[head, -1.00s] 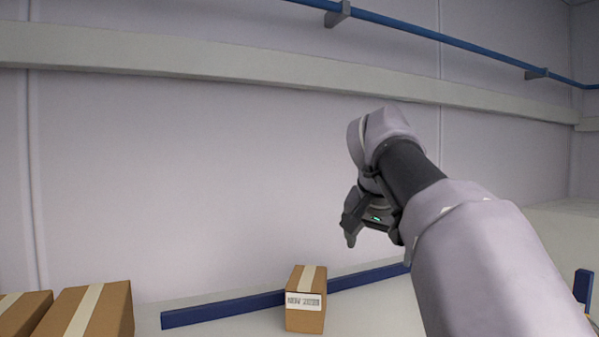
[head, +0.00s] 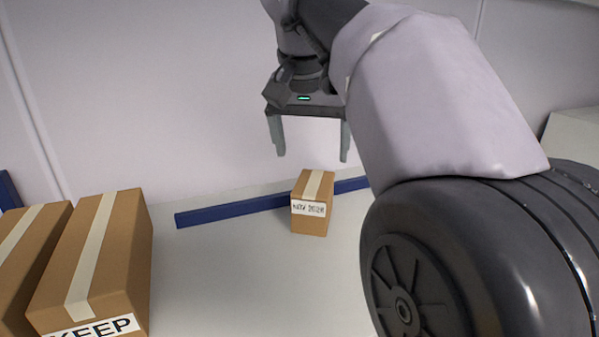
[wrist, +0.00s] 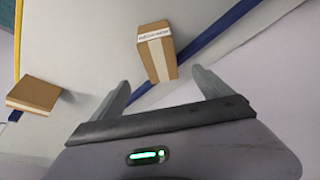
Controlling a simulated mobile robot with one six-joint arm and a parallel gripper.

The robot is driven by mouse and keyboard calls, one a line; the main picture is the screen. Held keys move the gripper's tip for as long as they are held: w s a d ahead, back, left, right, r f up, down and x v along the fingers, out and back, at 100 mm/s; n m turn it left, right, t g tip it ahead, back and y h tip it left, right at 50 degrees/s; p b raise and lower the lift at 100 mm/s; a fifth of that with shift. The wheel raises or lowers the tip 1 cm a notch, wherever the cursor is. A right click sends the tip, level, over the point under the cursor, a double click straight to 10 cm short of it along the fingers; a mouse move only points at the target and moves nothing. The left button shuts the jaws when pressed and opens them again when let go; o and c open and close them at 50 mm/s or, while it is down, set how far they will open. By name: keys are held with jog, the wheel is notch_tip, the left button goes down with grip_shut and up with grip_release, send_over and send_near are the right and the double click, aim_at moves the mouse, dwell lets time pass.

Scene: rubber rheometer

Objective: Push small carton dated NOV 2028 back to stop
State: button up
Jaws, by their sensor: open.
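The small carton (head: 312,205) is brown with a pale tape strip and a white label. The label appears to read NOV 2028, though the print is blurred. It stands upright on the pale surface, near or against the blue stop bar (head: 232,212); I cannot tell if they touch. My gripper (head: 310,150) is open and empty, fingers pointing down, above and behind the carton in the head view. In the wrist view the carton (wrist: 158,52) shows beyond and between the spread fingers (wrist: 160,92), apart from both. The blue bar (wrist: 222,32) passes beside it.
Two larger brown cartons stand at the left, one labelled KEEP (head: 100,260) and another (head: 30,260) beside it. A wall (head: 180,90) rises behind the bar. The surface (head: 240,280) in front of the small carton is clear. A brown carton (wrist: 34,94) also shows in the wrist view.

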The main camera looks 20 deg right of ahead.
aim_at(315, 193)
jog(key=b+x, duration=0.1)
jog(key=x, duration=1.3)
jog(key=shift+w+b, duration=0.1)
jog(key=shift+b, duration=0.25)
jog(key=shift+r, duration=0.1)
jog(key=c, duration=1.7)
jog(key=o, duration=1.7)
jog(key=p+v, duration=0.2)
jog(key=v, duration=1.5)
jog(key=shift+r, duration=0.15)
